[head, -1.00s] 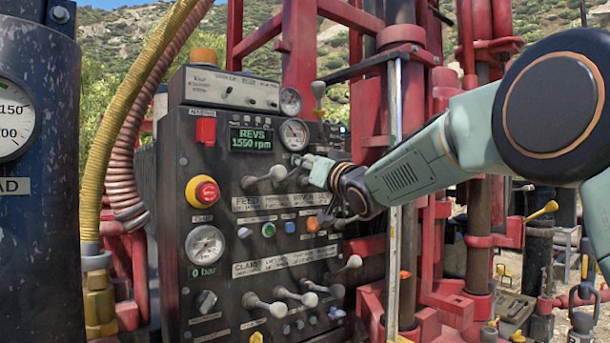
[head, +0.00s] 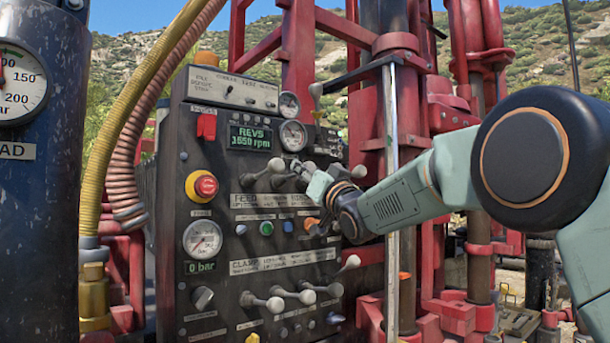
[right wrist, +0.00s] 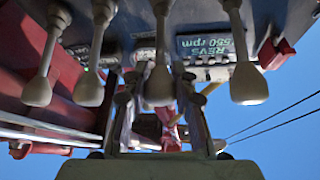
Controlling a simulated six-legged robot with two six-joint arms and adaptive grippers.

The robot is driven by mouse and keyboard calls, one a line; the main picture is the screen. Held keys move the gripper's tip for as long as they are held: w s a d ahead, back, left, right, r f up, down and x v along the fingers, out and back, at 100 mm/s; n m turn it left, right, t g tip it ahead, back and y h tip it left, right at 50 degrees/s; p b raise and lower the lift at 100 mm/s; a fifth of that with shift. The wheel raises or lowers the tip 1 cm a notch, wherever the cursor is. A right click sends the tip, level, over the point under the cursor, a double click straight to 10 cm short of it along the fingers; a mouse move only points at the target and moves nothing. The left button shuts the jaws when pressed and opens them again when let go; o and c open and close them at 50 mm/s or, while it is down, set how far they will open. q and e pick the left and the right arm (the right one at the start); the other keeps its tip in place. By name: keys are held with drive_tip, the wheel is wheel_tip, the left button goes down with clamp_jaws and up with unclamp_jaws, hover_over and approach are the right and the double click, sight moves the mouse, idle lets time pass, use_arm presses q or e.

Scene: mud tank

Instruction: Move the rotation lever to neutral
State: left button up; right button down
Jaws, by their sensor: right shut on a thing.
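The control panel (head: 172,220) carries an upper row of levers with pale knobs above a strip of worn labels. My right gripper (head: 303,170) reaches in from the right and is shut on the second lever from the left in that row, taken as the rotation lever. In the right wrist view this lever's knob (right wrist: 160,86) sits between my two fingers (right wrist: 158,105). The leftmost upper lever (head: 276,166) is free beside the fingertips. The gripper hides most of the held lever in the head view. My left gripper is out of view.
A lit display (head: 250,137) reads REVS. A red stop button (head: 205,186) is at the panel's left. Lower levers (head: 275,305) stand below. Neighbouring knobs (right wrist: 88,91) are close to my fingers. Red mast framing (head: 375,120) and a bright vertical bar (head: 391,200) are near my arm.

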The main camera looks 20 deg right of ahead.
drive_tip(key=c, duration=1.5)
unclamp_jaws()
drive_tip(key=o, duration=0.5)
drive_tip(key=shift+s+d+r, duration=0.15)
drive_tip(key=shift+s+r, duration=0.05)
drive_tip(key=shift+s, duration=0.3)
drive_tip(key=shift+c, duration=0.2)
drive_tip(key=shift+w+f, duration=0.3)
drive_tip(key=shift+w, duration=0.1)
drive_tip(key=v, duration=1.2)
drive_tip(key=shift+r, duration=0.1)
drive_tip(key=shift+s, duration=0.15)
